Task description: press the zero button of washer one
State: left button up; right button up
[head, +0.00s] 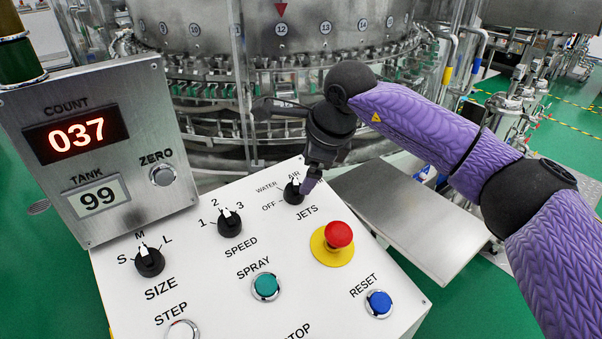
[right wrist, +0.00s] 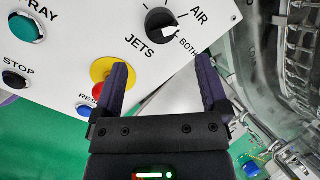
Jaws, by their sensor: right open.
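The ZERO button (head: 162,174) is a round silver button on the right side of the upright grey display panel (head: 130,205) at the left of the head view. The COUNT display (head: 76,136) on that panel reads 037, and the TANK display (head: 97,195) reads 99. No washer number shows. My right gripper (head: 311,180) hangs over the white control panel by the JETS knob (head: 293,192), well to the right of the ZERO button. In the right wrist view its two fingers (right wrist: 163,78) are apart with nothing between them. My left gripper is not in view.
The white panel (head: 205,285) also carries the SIZE knob (head: 150,262), SPEED knob (head: 230,222), green SPRAY button (head: 265,286), red stop mushroom (head: 338,235) and blue RESET button (head: 379,303). A metal shelf (head: 410,215) is to the right. The rotary machine (head: 200,70) stands behind.

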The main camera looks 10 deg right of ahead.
aim_at(164, 177)
jog(key=k, duration=1)
